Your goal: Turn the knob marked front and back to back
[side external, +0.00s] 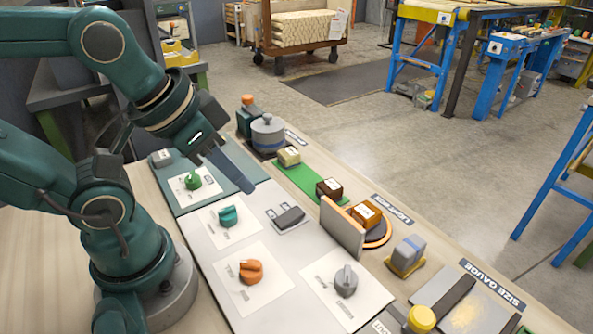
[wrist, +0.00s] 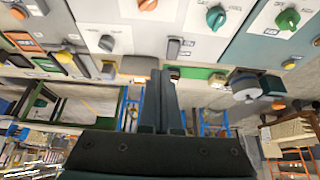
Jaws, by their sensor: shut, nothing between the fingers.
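Several knobs sit on white plates on the panel: a green knob (side external: 193,181), a teal knob (side external: 228,216), an orange knob (side external: 251,271) and a grey knob (side external: 346,281). The print beside them is too small to tell which is marked front and back. The wrist view also shows the green knob (wrist: 287,19), teal knob (wrist: 216,17), orange knob (wrist: 147,4) and grey knob (wrist: 106,43). My gripper (side external: 247,187) is shut and empty, above the panel between the green knob and a dark rocker switch (side external: 289,217). Its fingers (wrist: 162,80) touch no knob.
Beyond the panel stand a grey round pot (side external: 268,133), a green strip (side external: 300,182) with small blocks, an upright tan board (side external: 342,229) and an orange-brown block (side external: 366,214) on a disc. A grey-blue block (side external: 409,250) stands right of these.

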